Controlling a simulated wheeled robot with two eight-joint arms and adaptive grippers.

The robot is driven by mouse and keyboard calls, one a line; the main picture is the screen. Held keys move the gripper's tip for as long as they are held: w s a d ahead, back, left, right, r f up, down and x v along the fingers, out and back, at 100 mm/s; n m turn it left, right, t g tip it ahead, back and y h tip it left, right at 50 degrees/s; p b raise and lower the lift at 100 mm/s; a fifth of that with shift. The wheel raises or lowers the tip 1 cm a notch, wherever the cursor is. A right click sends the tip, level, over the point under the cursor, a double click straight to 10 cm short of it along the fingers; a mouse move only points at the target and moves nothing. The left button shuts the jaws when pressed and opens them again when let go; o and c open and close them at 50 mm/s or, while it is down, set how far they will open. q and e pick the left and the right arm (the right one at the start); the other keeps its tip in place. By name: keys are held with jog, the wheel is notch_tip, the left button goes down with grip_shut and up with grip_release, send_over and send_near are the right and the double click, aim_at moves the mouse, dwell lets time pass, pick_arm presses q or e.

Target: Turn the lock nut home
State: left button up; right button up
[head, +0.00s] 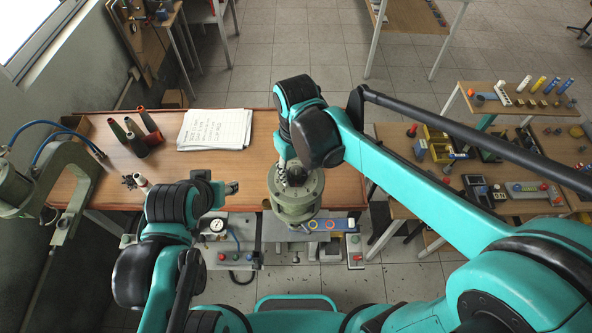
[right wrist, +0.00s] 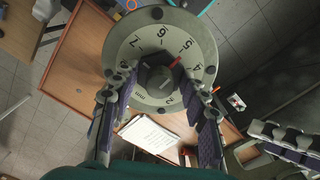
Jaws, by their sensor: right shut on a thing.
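A grey-green round press head (head: 296,200) stands at the front edge of the wooden bench. In the right wrist view its top is a numbered dial (right wrist: 190,48) with a red pointer (right wrist: 175,63). The dark lock nut (right wrist: 160,80) sits at the dial's centre. My right gripper (head: 292,173) reaches down onto the head from above. In the right wrist view its fingers (right wrist: 158,85) stand on both sides of the nut and are shut on it. The nut is partly hidden in the head view. My left gripper (head: 230,188) is left of the head, apart from it; its opening is unclear.
A green C-frame press (head: 70,185) stands far left. Crowded side tables (head: 400,200) stand at right.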

dwell(0.5)
jog(key=o, duration=1.2)
jog(key=shift+c, duration=0.2)
notch_tip(320, 180, up, 12)
jog(key=s+d+f+m+t, duration=0.3)
jog(key=d+f+t, duration=0.15)
jog(key=d, duration=0.45)
jog(key=s+d+f+m+t, duration=0.25)
jog(key=d+f, duration=0.35)
jog(key=d, duration=0.3)
notch_tip(320, 180, down, 32)
jog(key=b, duration=3.1)
jog(key=shift+a+r+m+b, duration=0.2)
jog(key=shift+m+b, duration=0.15)
